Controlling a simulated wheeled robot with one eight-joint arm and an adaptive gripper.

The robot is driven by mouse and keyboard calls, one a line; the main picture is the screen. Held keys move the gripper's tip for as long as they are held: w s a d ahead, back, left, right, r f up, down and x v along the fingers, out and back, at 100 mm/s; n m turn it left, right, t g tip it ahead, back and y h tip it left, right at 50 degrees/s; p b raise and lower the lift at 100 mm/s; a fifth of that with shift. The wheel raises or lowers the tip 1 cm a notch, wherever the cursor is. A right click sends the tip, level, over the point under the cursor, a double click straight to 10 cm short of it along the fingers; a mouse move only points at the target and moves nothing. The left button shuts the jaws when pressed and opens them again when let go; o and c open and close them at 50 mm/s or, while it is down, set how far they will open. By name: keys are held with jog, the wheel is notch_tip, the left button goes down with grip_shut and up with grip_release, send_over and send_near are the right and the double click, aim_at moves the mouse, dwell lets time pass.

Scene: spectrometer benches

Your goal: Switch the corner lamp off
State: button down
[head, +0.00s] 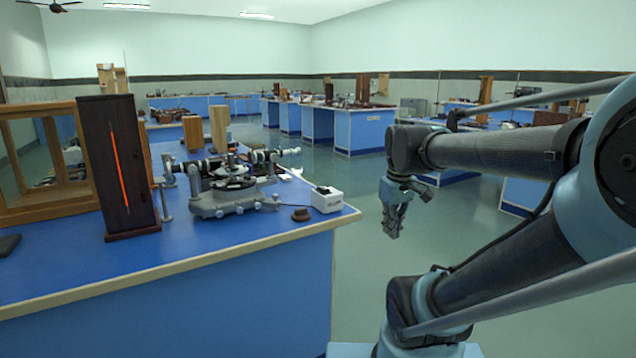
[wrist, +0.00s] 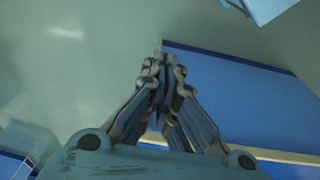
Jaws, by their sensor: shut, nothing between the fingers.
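A tall dark wooden lamp housing (head: 119,170) with a glowing orange slit stands upright on the blue bench (head: 225,246) at the left. A small white box (head: 326,199) with a dark top part sits near the bench's right corner; I cannot tell whether it is the lamp's switch. My gripper (head: 391,228) hangs pointing down over the floor, right of the bench corner and apart from it. In the wrist view my gripper (wrist: 161,68) is shut and empty, with a blue bench surface behind and to its right. The lamp does not show in the wrist view.
A grey spectrometer (head: 235,185) stands between the lamp and the white box. A small brown object (head: 301,214) lies beside the white box. A wooden-framed case (head: 40,165) stands behind the lamp. Open floor (head: 365,285) lies right of the bench; other benches stand farther back.

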jog(key=w+a+r+n, duration=0.4)
jog(key=w+r+n, duration=0.1)
jog(key=w+r, duration=0.3)
notch_tip(320, 180, up, 10)
jog(key=r+n+g, duration=0.1)
jog(key=n+g, duration=0.1)
jog(key=n, duration=1.1)
send_over(323, 189)
jog(key=w+a, duration=0.1)
jog(key=shift+w+a+f+n, duration=0.15)
jog(key=shift+w+a+n, duration=0.15)
jog(key=shift+w+a, duration=0.25)
jog(key=shift+f, duration=0.15)
notch_tip(323, 189, down, 14)
jog(key=shift+r, duration=0.1)
